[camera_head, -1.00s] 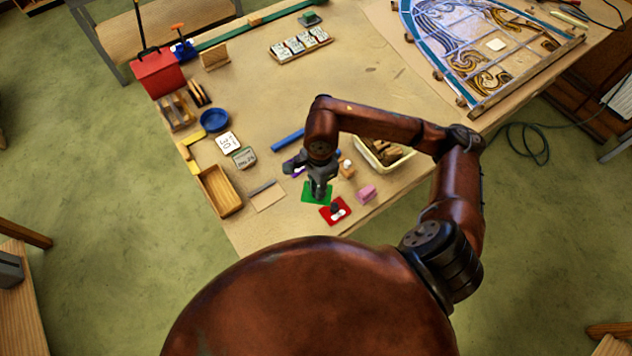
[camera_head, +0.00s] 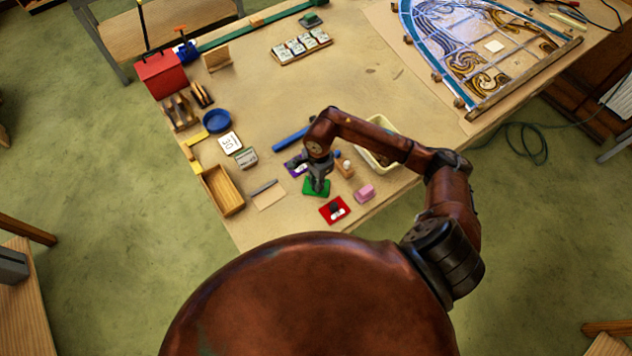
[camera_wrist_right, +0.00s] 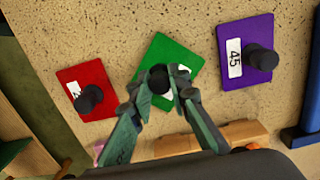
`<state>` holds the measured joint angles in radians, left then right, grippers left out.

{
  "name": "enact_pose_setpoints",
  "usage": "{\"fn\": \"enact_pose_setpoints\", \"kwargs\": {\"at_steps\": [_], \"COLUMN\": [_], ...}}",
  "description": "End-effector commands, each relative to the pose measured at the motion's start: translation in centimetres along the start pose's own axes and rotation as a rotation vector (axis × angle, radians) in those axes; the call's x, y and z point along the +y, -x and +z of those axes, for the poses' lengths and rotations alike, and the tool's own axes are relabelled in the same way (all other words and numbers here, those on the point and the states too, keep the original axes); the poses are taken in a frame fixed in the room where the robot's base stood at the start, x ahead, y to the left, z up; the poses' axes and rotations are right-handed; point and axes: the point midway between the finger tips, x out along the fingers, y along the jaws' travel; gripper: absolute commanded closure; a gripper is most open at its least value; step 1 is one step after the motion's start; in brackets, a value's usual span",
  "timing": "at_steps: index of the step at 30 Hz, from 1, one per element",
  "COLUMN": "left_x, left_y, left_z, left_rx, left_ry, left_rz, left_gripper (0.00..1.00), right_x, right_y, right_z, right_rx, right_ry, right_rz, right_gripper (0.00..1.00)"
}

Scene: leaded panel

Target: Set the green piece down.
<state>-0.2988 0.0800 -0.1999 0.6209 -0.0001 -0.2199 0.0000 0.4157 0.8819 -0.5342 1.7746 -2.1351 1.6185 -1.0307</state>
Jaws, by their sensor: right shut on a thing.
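The green piece (camera_head: 316,190) is a flat green square with a dark knob and a white label. In the right wrist view the green piece (camera_wrist_right: 172,55) lies between a red piece (camera_wrist_right: 87,95) and a purple piece (camera_wrist_right: 245,50). My right gripper (camera_head: 317,185) points down over it, and its fingers (camera_wrist_right: 163,85) are shut on the dark knob. The green piece is at or very near the table top; I cannot tell whether it touches. The red piece (camera_head: 335,210) and purple piece (camera_head: 296,168) lie close by. My left gripper is not in view.
A pink block (camera_head: 365,193) and a yellowish bin (camera_head: 398,157) are to the right. A blue bar (camera_head: 290,139) lies behind. A wooden tray (camera_head: 222,190) and a paper sheet with a grey bar (camera_head: 268,196) are to the left. The middle of the table (camera_head: 300,95) is clear.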

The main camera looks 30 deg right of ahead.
Motion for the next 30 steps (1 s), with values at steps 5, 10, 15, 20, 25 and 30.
{"fn": "enact_pose_setpoints", "kwargs": {"at_steps": [5,10,15,20,25,30], "left_x": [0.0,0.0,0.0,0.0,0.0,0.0], "left_y": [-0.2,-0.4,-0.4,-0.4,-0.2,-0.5], "left_z": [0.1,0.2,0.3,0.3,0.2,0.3], "left_rx": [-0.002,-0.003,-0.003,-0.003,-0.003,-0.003], "left_ry": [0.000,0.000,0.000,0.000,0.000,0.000], "left_rz": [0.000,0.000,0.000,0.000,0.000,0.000], "left_gripper": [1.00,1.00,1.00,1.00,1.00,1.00], "right_x": [0.0,0.0,0.0,0.0,0.0,-0.2], "right_y": [-0.2,-0.3,-0.3,-0.3,-0.1,1.6], "right_z": [0.0,0.0,0.0,0.0,0.0,-0.1], "right_rx": [0.000,-0.001,-0.001,-0.001,-0.001,0.002], "right_ry": [0.001,0.000,0.000,0.000,0.000,0.002], "right_rz": [0.000,0.001,0.001,0.000,0.000,-0.004], "right_gripper": [1.00,0.78,0.66,0.66,0.66,0.66]}}
